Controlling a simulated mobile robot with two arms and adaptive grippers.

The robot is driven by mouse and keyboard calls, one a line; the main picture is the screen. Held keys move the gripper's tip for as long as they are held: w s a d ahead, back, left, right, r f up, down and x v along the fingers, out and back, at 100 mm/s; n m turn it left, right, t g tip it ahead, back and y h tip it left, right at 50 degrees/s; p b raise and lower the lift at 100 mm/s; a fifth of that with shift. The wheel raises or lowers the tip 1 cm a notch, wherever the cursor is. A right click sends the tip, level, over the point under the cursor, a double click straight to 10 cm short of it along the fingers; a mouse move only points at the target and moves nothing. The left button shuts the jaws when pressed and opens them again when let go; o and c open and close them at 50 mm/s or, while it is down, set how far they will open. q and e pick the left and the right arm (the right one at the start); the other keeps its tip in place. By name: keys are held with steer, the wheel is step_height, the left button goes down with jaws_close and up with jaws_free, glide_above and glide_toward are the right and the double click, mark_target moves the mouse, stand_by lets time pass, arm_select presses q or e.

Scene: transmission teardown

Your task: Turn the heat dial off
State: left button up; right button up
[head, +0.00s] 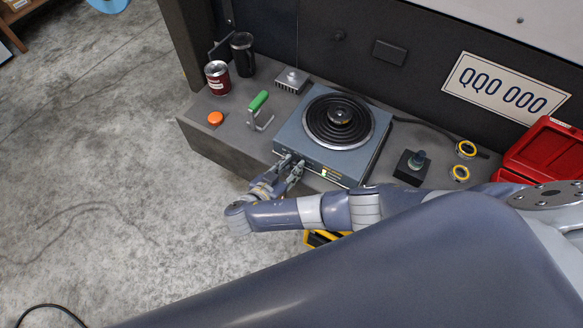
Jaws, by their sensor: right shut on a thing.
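A blue-grey hot plate (358,158) with a black ringed burner (318,118) sits on the dark bench. Its front panel faces the bench's front edge. The heat dial is on that front panel, but my gripper hides it. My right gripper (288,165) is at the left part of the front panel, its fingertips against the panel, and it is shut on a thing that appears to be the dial. The dial's setting cannot be read. My left gripper is not in view.
An orange cap (215,118), a red can (217,78), a black cup (243,54) and a green-handled tool (258,103) stand left of the hot plate.

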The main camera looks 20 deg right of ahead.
steer(key=shift+a+f, duration=0.1)
steer(key=shift+a, duration=0.15)
steer(key=shift+w+d+n+g+h+b, duration=0.1)
steer(key=shift+n+g+h+b, duration=0.5)
steer(key=shift+n, duration=0.6)
steer(key=o, duration=1)
steer(key=v, duration=0.7)
steer(key=shift+r, duration=0.25)
